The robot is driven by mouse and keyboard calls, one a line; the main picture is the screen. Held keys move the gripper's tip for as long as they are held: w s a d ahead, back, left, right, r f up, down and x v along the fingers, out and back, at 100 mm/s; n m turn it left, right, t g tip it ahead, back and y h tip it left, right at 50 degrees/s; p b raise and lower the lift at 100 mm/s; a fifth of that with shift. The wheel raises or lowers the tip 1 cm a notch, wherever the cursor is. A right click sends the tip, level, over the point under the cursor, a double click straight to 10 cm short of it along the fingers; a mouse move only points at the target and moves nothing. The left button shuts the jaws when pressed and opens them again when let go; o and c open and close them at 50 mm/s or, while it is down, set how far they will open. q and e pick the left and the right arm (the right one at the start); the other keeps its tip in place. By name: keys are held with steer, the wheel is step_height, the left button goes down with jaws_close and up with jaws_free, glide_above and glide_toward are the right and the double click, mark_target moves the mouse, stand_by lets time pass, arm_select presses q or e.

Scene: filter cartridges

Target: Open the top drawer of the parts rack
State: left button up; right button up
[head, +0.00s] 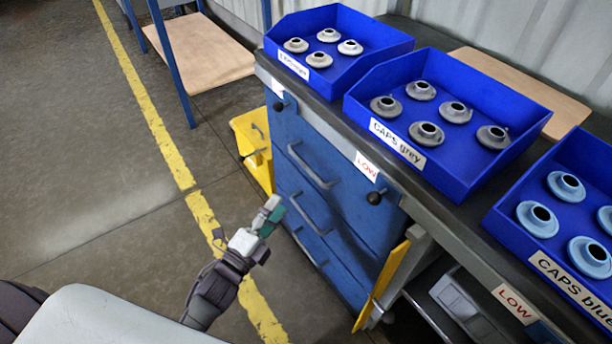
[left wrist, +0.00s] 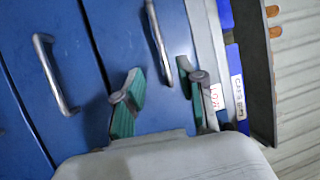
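The parts rack is a blue cabinet (head: 345,215) under the bench top, with several drawer fronts that look flush and shut. The top drawer's grey bar handle (head: 312,166) is bare in the head view. In the left wrist view this handle (left wrist: 157,38) runs up the picture, its lower end between the lines of my fingers. My left gripper (head: 270,214) is in front of the drawers, below and left of that handle. In the left wrist view its teal-padded fingers (left wrist: 160,88) are spread, with nothing held. My right gripper is not in view.
A lower drawer handle (head: 309,213) shows in the head view and the left wrist view (left wrist: 52,75). Blue bins of caps (head: 455,175) stand on the bench. A yellow bin (head: 250,140) is beside the rack. The floor (head: 80,170) at left is clear.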

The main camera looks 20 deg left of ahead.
mark_target(306, 165)
arm_select(q)
steer(key=shift+b+x, duration=0.55)
steer(key=shift+x, duration=6.15)
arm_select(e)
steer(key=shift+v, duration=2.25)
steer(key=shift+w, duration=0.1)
arm_select(q)
jaws_close()
